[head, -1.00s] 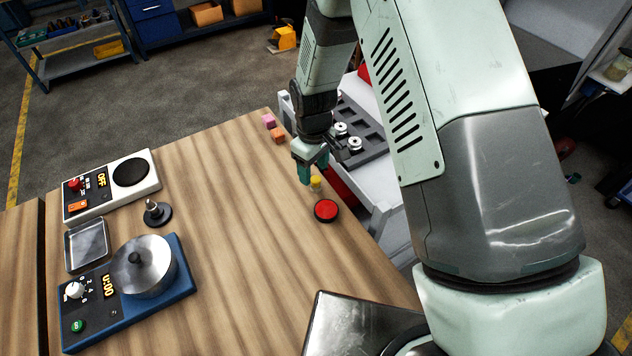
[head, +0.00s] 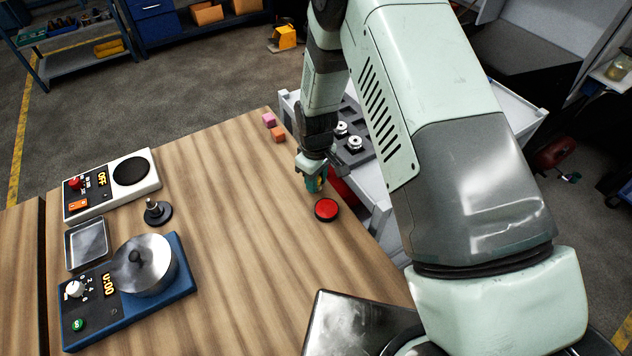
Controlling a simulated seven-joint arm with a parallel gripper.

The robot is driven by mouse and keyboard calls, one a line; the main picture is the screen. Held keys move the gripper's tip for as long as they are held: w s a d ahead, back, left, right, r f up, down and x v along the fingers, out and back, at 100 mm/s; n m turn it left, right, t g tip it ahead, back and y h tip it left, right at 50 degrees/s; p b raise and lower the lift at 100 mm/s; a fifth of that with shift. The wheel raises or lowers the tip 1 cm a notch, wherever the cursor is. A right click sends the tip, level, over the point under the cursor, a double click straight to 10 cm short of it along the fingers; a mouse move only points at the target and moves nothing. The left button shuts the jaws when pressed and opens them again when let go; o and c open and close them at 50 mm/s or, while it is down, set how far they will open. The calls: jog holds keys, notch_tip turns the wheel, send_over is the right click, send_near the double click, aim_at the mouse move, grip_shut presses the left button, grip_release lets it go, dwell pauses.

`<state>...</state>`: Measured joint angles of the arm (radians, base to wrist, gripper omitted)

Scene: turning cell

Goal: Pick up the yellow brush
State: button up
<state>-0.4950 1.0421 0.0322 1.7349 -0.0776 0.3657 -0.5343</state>
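A small yellow object (head: 321,184), which may be the yellow brush, shows as a sliver near the right edge of the wooden table, behind the red button. My gripper (head: 316,187) points down right at it, and its teal fingers hide most of it. The fingers seem to be around or just in front of the yellow object; I cannot tell which, nor whether they touch it. The finger gap is too small and covered to read.
A red round button (head: 326,209) sits just in front of my gripper. Orange (head: 278,135) and pink (head: 269,120) blocks lie behind it. A white cart (head: 376,192) with a dark tray is beyond the table edge. The middle of the table is clear.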

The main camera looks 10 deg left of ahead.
grip_shut()
notch_tip(320, 180, up, 10)
jog(key=shift+o, duration=0.5)
grip_release()
jog(key=c, duration=0.4)
